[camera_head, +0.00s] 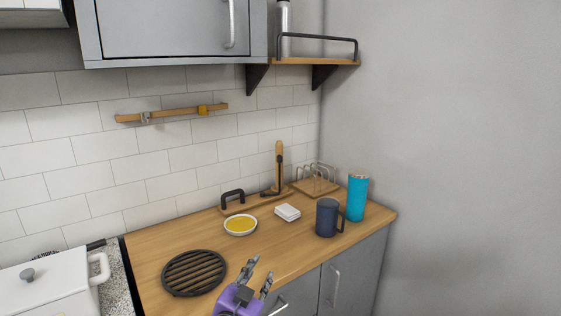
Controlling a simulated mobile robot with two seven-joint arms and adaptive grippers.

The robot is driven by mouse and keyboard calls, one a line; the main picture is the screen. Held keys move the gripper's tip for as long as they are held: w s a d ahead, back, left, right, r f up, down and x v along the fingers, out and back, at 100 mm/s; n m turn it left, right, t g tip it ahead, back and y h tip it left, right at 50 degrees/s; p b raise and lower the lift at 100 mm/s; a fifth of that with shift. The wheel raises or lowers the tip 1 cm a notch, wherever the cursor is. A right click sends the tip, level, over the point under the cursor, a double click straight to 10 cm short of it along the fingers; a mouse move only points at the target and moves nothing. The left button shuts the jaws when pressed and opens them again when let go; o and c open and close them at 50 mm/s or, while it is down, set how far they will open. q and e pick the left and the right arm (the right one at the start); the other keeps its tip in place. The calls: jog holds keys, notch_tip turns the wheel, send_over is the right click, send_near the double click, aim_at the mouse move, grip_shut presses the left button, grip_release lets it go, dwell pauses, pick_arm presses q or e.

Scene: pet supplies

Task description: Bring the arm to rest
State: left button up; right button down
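My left gripper (257,277) shows at the bottom middle, with a purple body and two grey fingers. Its fingers stand apart with a gap between them, and nothing shows in the gap. It is in front of the wooden counter's (290,254) front edge, to the right of a round black trivet (194,273). My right gripper does not show in this view.
On the counter are a bowl of yellow food (240,225), a white stack (287,212), a dark blue mug (327,217), a teal tumbler (357,197) and a wire rack (317,182). A white pot (48,285) stands at left. A cabinet (168,28) hangs above.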

pick_arm(q)
jog(key=s+a+f+n+g+y, duration=0.15)
jog(key=s+a+f, duration=0.25)
jog(key=s+f, duration=0.5)
jog(key=s+a+f+n+g+y, duration=0.1)
jog(key=s+a+f+n+g, duration=0.2)
jog(key=s+f, duration=0.65)
jog(key=s+a+f+g, duration=0.1)
jog(key=s+a+f, duration=0.1)
jog(key=s, duration=0.5)
jog(key=s+a+f+n+g+y, duration=0.1)
jog(key=s+a+f, duration=0.1)
jog(key=s+f, duration=0.3)
jog(key=s+a+f+n+g+y, duration=0.1)
jog(key=s+a+f, duration=0.2)
jog(key=s, duration=0.8)
jog(key=shift+s+f+p, duration=0.15)
jog(key=shift+f+p, duration=0.15)
jog(key=shift+f, duration=0.2)
